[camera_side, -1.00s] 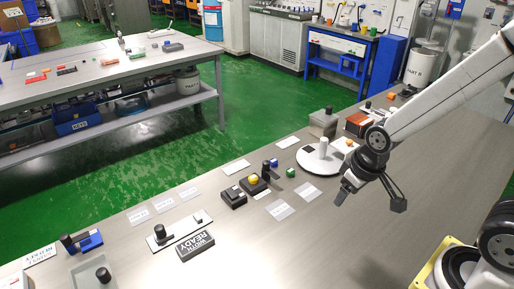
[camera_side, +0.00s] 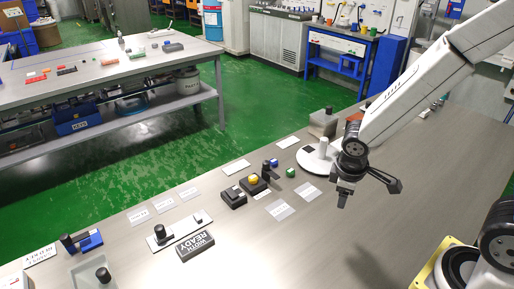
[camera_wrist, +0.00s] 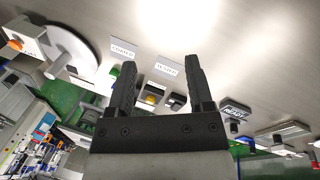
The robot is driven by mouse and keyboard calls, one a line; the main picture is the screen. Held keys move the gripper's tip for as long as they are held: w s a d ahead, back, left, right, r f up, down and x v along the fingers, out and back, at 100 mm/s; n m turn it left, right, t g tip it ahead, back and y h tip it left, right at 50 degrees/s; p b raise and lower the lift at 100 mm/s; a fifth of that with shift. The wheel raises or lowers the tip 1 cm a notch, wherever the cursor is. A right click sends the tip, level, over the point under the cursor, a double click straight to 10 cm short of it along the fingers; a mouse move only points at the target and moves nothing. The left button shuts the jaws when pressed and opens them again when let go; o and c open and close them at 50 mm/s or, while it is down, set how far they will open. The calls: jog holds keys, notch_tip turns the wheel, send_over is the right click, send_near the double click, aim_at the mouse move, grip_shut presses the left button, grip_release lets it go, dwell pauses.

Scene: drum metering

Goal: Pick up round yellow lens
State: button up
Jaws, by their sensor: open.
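The round yellow lens (camera_side: 253,180) sits on a small black block on the table, beside another black block. It also shows in the wrist view (camera_wrist: 151,99), small, between my fingers and partly close to the left one. My gripper (camera_side: 342,194) hangs above the table, to the right of the lens and well apart from it. In the wrist view my gripper (camera_wrist: 158,75) has its two dark fingers spread with nothing held between them.
A black post (camera_side: 266,170) stands right beside the lens block. White cards (camera_side: 279,209) lie flat.

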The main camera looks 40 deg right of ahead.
jog(key=w+d+f+n+h, duration=0.3)
jog(key=w+n, duration=0.2)
jog(key=n, duration=0.2)
jog(key=n+t, duration=1.1)
jog(key=n, duration=0.7)
send_near(253, 178)
jog(key=shift+w+d+f, duration=0.1)
jog(key=shift+w+d, duration=0.1)
jog(key=shift+d, duration=0.25)
jog(key=shift+w+d+f, duration=0.15)
jog(key=shift+w+d, duration=0.05)
jog(key=shift+d, duration=0.25)
jog(key=shift+w+a+f+n+t, duration=0.2)
jog(key=shift+a+n+t, duration=0.1)
jog(key=shift+a+n, duration=0.25)
jog(key=shift+x, duration=1.4)
jog(key=shift+d, duration=0.1)
jog(key=shift+x, duration=2.55)
